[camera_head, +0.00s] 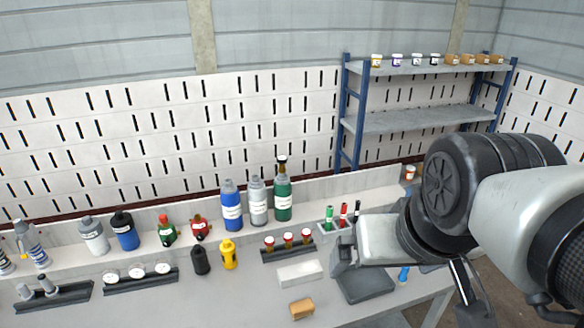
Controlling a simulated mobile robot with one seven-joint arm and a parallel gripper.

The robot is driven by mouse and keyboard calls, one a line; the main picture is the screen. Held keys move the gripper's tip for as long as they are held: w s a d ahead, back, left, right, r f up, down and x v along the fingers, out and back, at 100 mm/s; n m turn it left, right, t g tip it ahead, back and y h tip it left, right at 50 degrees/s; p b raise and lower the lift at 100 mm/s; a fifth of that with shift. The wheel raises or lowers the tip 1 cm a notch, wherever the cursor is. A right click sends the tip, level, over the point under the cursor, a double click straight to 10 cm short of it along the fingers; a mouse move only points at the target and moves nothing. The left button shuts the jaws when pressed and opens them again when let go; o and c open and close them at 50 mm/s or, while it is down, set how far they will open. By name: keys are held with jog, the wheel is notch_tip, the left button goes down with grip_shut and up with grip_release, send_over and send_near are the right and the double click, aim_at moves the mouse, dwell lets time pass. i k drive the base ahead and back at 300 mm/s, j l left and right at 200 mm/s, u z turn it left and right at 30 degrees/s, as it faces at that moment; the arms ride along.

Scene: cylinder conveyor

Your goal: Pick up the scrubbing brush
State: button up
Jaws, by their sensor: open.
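A small orange-brown block (301,309), which looks like the scrubbing brush, lies on the grey workbench (240,295) at the bottom centre. Its bristles cannot be made out. My gripper (342,262) is open and above the bench, up and to the right of the block. It is apart from the block and nothing shows between its fingers, though they are small and partly seen side-on.
A white block (300,272) lies just behind the brush, with a dark rack of red-topped items (288,245) beyond it. A dark flat tray (365,288) is below my gripper. Bottles (232,208) line the back ledge.

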aim_at(304, 308)
jog(key=j, duration=0.45)
jog(key=l+u, duration=0.55)
jog(key=l, duration=0.15)
jog(key=i+u, duration=0.5)
